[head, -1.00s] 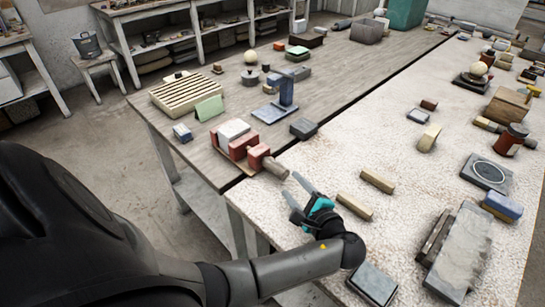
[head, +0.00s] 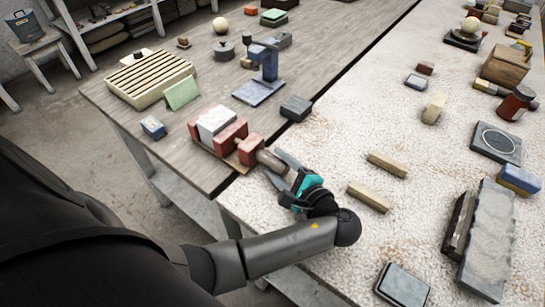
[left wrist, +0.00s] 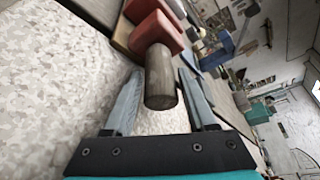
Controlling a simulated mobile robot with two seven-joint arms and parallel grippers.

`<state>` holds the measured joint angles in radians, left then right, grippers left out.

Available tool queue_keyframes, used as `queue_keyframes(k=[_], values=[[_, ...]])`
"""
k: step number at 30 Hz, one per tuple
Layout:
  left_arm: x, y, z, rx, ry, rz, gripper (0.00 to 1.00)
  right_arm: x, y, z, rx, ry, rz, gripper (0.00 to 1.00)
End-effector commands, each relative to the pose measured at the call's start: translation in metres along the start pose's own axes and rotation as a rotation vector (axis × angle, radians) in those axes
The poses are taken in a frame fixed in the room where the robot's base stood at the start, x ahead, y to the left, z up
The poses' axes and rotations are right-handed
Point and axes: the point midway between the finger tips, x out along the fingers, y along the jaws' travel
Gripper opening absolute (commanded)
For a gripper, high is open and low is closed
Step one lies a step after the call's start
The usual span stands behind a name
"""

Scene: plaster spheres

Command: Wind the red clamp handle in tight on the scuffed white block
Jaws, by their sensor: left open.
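The red clamp (head: 231,138) stands on the wooden bench top near the seam. The scuffed white block (head: 215,121) sits between its red jaws; I cannot tell whether the jaw presses on it. A brownish-grey round handle bar (head: 270,161) sticks out of the clamp's red end piece toward my left gripper (head: 275,167). In the left wrist view the handle bar (left wrist: 160,88) lies between the two open fingers of the left gripper (left wrist: 158,74), with the red end piece (left wrist: 157,32) beyond. I see no firm finger contact. My right gripper is out of view.
Two tan wooden bars (head: 387,164) lie on the speckled top to the right of my gripper. A blue stand (head: 267,78) and a dark grey block (head: 296,108) are behind the clamp. A slatted cream box (head: 150,78) is at the left.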

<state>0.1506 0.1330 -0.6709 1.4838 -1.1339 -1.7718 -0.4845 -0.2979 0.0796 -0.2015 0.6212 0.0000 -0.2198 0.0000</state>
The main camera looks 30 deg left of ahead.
Motion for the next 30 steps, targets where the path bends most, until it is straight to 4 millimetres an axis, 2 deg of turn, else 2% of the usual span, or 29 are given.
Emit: queue_keyframes(k=[9, 24, 30], values=[[-0.0012, 0.0004, -0.0001, 0.000, 0.000, 0.000, 0.57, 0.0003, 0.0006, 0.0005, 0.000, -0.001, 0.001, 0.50], [-0.0008, 0.0008, -0.0001, 0.001, 0.000, 0.001, 0.01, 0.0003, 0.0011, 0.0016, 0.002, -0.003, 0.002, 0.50], [-0.0006, 0.0009, 0.0001, 0.003, 0.000, 0.002, 0.00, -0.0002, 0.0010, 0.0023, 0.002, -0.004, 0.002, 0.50]])
